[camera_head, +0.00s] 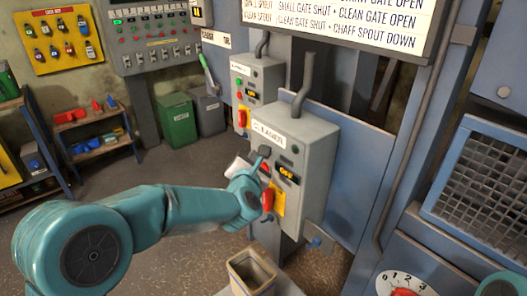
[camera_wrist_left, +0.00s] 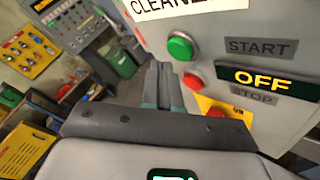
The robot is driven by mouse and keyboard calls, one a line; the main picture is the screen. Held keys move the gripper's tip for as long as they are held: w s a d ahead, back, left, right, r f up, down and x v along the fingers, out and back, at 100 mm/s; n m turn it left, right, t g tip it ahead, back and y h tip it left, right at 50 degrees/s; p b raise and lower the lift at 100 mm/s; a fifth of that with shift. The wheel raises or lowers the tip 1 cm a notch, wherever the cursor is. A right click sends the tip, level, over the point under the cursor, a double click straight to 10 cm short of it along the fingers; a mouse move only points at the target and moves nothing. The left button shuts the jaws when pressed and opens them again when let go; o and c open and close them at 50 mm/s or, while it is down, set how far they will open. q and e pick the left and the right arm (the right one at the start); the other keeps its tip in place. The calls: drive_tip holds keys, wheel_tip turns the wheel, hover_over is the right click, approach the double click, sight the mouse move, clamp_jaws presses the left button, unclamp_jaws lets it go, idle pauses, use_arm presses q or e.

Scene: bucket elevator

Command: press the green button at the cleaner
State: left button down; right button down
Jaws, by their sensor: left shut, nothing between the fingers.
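The cleaner box (camera_head: 308,150) is a grey control box with a "CLEANER" label. In the left wrist view, its green button (camera_wrist_left: 180,46) sits beside the START plate, above the red button (camera_wrist_left: 193,81) beside STOP. The display (camera_wrist_left: 262,80) reads OFF. My left gripper (camera_head: 264,152) is at the front of the box, its dark fingers shut and empty, hiding the green button in the head view. In the left wrist view the fingertips (camera_wrist_left: 160,66) point toward the box, just left of and slightly below the green button. Contact cannot be told. My right gripper is out of view.
A red emergency knob (camera_head: 267,199) on a yellow plate is below my left gripper. A similar grey box (camera_head: 258,80) stands behind, and an open bin (camera_head: 252,268) is below. A blue panel (camera_head: 352,175) is to the right.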

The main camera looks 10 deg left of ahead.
use_arm(q)
drive_tip(key=shift+w+d, duration=0.1)
idle(0.5)
drive_tip(key=shift+w+d+b, duration=0.2)
drive_tip(key=shift+w+b, duration=0.05)
drive_tip(key=shift+b, duration=0.05)
drive_tip(key=shift+w+d, duration=0.3)
drive_tip(key=shift+w, duration=0.05)
idle(1.0)
drive_tip(key=shift+s+a+b, duration=0.55)
drive_tip(key=shift+s+b, duration=0.15)
drive_tip(key=shift+b, duration=0.35)
